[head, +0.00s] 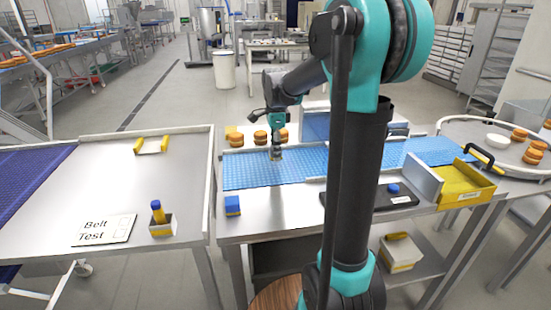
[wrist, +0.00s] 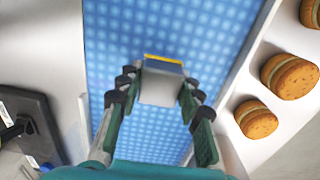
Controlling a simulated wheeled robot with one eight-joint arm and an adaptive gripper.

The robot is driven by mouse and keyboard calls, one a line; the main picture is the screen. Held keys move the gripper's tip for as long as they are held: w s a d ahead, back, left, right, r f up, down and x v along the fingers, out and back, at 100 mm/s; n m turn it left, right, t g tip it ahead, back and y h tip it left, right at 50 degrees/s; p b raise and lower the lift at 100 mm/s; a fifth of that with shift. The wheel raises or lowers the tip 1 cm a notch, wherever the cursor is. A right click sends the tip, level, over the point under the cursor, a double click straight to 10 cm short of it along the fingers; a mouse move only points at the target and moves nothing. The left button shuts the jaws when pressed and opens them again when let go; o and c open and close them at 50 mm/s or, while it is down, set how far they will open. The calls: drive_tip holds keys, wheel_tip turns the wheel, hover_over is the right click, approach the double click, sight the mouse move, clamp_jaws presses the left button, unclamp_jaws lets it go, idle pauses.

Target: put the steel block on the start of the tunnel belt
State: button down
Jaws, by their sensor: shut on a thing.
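The steel block (wrist: 161,86) is a small grey block with a yellow strip along its far edge. My gripper (wrist: 160,98) is shut on it, one finger on each side. In the head view my gripper (head: 277,149) hangs above the left part of the blue dimpled belt (head: 245,172). The block shows there only as a small, partly hidden shape (head: 277,156). The belt fills the background behind the block in the wrist view. I cannot tell whether the block touches the belt.
Sandwich cookies (head: 261,137) stand in stacks behind the belt. A black device (head: 370,199) and a yellow tray (head: 465,187) stand to the right. A "Belt Test" card (head: 104,230) lies on the left table.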

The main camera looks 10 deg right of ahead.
drive_tip(key=shift+f, duration=1.5)
drive_tip(key=shift+f, duration=0.1)
drive_tip(key=c, duration=1)
unclamp_jaws()
wheel_tip(320, 180, up, 12)
drive_tip(key=shift+r, duration=0.1)
